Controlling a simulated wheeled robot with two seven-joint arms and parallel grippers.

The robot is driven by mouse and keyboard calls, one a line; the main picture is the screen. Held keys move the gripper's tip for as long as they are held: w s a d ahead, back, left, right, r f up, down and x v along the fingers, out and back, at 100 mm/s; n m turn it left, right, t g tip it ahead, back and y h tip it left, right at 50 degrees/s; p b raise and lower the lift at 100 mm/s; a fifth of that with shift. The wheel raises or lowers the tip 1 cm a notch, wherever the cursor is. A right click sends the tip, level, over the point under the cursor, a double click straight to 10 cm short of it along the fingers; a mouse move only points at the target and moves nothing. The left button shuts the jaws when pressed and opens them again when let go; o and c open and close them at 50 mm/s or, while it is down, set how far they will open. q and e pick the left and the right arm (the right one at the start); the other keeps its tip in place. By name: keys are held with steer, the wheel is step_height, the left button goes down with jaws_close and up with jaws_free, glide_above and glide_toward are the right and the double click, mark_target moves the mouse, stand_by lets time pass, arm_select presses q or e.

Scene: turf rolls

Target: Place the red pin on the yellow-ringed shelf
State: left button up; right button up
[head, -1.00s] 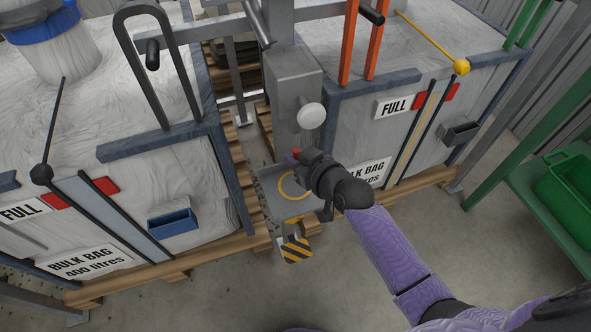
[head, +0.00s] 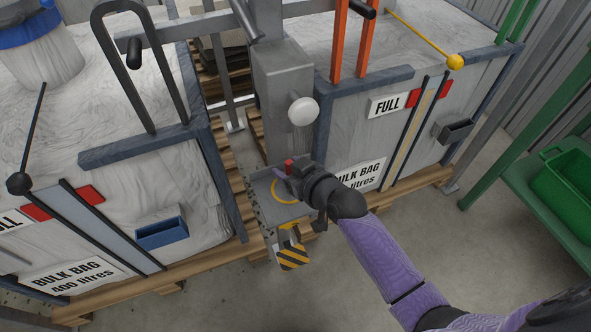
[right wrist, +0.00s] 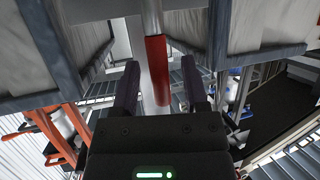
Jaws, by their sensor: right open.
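The red pin (head: 289,165) shows upright just above the jaws of my right gripper (head: 286,174) in the head view. In the right wrist view the red pin (right wrist: 157,72) is between the two dark fingers of my right gripper (right wrist: 161,78), with a silver rod running from one end. The fingers are open, with a gap on both sides of the pin. The grey shelf (head: 303,210) has a yellow ring (head: 273,191) on its top, beneath the gripper. The gripper hides part of the ring and the pin's lower end. My left gripper is out of view.
A grey post (head: 280,95) with a white knob (head: 303,111) stands behind the shelf. Two large bulk-bag containers flank it, the left with a blue bin (head: 161,233). A striped tab (head: 293,257) hangs under the shelf. Open floor lies in front.

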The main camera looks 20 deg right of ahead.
steer(key=p+v, duration=0.6)
steer(key=v, duration=0.5)
steer(key=s+d+f+m+g+h, duration=0.15)
steer(key=s+f+g, duration=0.25)
steer(key=s+f, duration=0.6)
steer(key=s+d+f+g+h, duration=0.2)
steer(key=s+d+f+g, duration=0.15)
steer(key=s+f, duration=0.65)
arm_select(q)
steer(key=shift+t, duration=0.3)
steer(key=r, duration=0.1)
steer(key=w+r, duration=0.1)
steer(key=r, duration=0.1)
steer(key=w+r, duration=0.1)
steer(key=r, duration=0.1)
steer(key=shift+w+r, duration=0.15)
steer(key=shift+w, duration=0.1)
arm_select(e)
steer(key=s+f+g, duration=0.3)
steer(key=s, duration=0.7)
steer(key=s+f+g+h, duration=0.1)
steer(key=s+f+g, duration=0.3)
steer(key=s, duration=0.6)
steer(key=shift+d+f+n, duration=0.2)
steer(key=shift+d+n, duration=0.05)
steer(key=shift+n, duration=0.1)
